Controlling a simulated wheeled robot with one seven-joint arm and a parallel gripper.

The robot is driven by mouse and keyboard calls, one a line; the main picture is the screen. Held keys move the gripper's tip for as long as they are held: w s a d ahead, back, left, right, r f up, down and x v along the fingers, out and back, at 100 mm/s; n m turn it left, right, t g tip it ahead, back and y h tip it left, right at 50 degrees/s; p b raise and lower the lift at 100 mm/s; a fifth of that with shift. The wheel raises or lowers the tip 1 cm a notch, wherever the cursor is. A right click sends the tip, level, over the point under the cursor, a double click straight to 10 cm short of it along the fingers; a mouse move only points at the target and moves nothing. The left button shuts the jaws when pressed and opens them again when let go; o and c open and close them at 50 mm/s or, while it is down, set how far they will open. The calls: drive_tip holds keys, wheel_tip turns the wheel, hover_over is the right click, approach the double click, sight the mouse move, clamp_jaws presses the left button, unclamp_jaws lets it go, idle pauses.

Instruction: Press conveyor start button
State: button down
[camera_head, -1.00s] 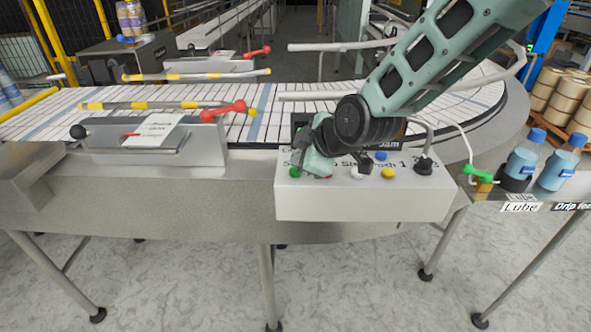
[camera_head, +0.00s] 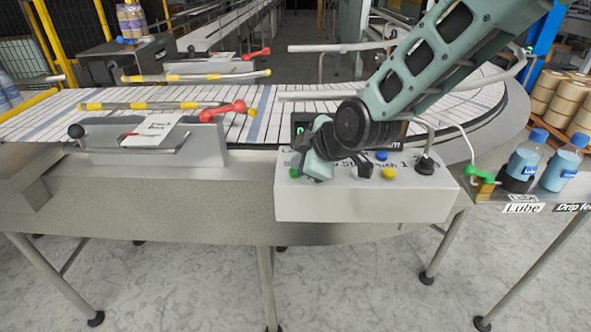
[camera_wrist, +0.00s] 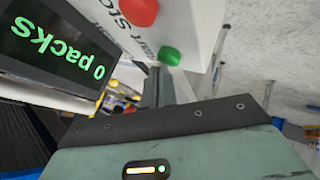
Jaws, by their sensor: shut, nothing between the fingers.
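The white control box (camera_head: 360,207) stands at the front edge of the conveyor. Its green button (camera_head: 294,173) is at the left end of its top face, partly covered by my gripper (camera_head: 298,162). In the wrist view the green button (camera_wrist: 169,56) lies just beyond the tips of my shut, empty gripper (camera_wrist: 158,75). I cannot tell whether the tips touch it. A red button (camera_wrist: 138,11) sits beside the green one in the wrist view; my gripper hides it in the head view. Lettering on the box is partly hidden.
A dark display (camera_wrist: 55,45) reads "0 packs" close to my gripper. Blue (camera_head: 382,156) and yellow (camera_head: 389,174) buttons and a black knob (camera_head: 425,166) are farther right on the box. A red-handled guide rail (camera_head: 222,111) is left. Blue-capped bottles (camera_head: 525,158) stand right.

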drive_tip(key=shift+f, duration=0.35)
drive_tip(key=shift+r, duration=0.1)
idle(0.4)
drive_tip(key=shift+r, duration=0.9)
drive_tip(key=shift+r+p, duration=0.1)
drive_tip(key=shift+p, duration=0.25)
drive_tip(key=shift+r+p, duration=1.45)
drive_tip(key=shift+r, duration=0.95)
